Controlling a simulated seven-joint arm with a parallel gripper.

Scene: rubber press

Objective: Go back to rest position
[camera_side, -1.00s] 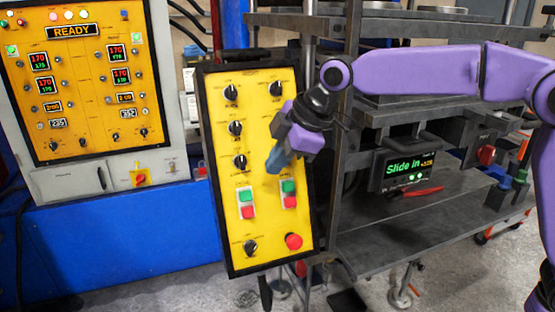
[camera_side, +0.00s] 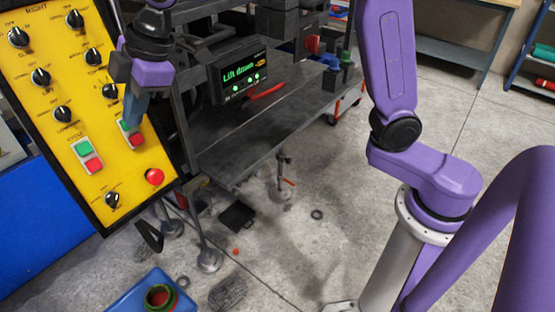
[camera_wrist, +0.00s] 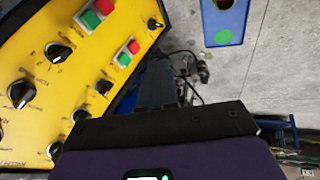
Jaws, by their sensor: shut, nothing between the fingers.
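My gripper (camera_side: 131,120) hangs with its blue fingers shut and empty in front of the yellow control panel (camera_side: 130,175), over its right pair of push buttons (camera_side: 134,135) in the side view. Whether the fingers touch the panel cannot be told from that view. In the wrist view the shut fingers (camera_wrist: 157,85) point past the edge of the panel (camera_wrist: 60,85), with floor beyond. A green and red button pair (camera_wrist: 128,53) shows just left of them there.
A small display (camera_side: 242,78) reading "Lift down" stands at the dark metal bench (camera_side: 290,110). A red tool (camera_side: 265,91) lies on the bench. A blue crate (camera_side: 135,298) stands on the floor.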

